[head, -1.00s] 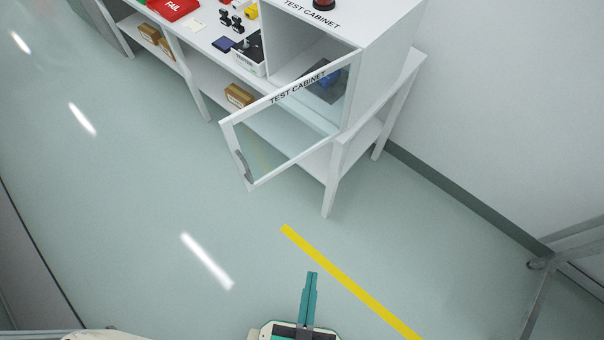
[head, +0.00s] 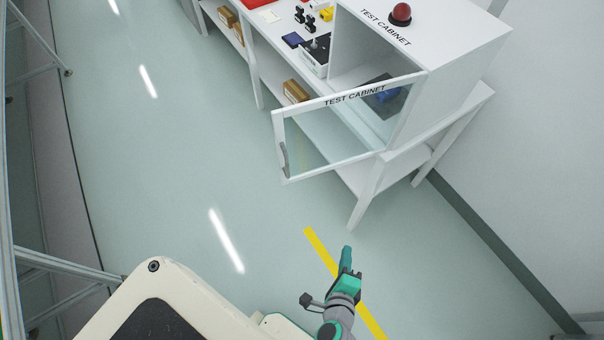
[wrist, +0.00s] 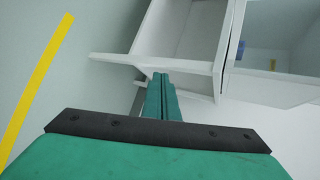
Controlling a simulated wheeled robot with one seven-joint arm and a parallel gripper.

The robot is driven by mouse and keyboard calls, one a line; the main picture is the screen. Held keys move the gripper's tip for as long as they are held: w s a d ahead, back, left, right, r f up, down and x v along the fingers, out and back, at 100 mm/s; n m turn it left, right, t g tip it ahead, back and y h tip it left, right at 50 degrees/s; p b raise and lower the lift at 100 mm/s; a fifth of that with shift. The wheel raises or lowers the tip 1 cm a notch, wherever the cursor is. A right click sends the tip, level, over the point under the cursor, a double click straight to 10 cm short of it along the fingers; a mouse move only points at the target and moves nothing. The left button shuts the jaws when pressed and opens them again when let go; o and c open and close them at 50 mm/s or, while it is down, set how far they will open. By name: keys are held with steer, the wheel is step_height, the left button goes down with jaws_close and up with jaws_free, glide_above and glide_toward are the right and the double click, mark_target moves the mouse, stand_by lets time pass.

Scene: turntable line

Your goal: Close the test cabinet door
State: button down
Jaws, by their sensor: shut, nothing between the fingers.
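The test cabinet (head: 455,70) is a white box on a white bench, with a red dome on top. Its glass door (head: 345,128) has a white frame and stands wide open, swung out over the floor from the right side of the opening. A grey handle (head: 285,160) is on the door's free edge. My gripper (head: 347,250) is shut and empty, in front of the bench and below the door in the picture, apart from it. In the wrist view the gripper's fingers (wrist: 161,95) point toward white bench or cabinet parts; I cannot tell which exactly.
The white bench (head: 368,190) has legs and a lower shelf with brown boxes (head: 295,91). A black-and-white device (head: 315,55) stands left of the cabinet. A yellow floor stripe (head: 320,250) runs under my gripper. The floor left of the door is clear. A metal frame (head: 60,265) stands at left.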

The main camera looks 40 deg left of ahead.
steer(key=w+a+r+m+g+y, duration=0.2)
steer(key=w+a+r+m+y, duration=0.2)
steer(key=w+a+r+y, duration=0.3)
steer(key=s+d+r+n+g+y, duration=0.25)
steer(key=r+g+y, duration=0.5)
steer(key=r, duration=0.85)
steer(key=a+g, duration=0.1)
steer(key=a, duration=1.2)
steer(key=shift+s+a+f+m+h, duration=0.2)
steer(key=shift+a+f+m+h, duration=0.05)
steer(key=shift+a+m+h, duration=0.1)
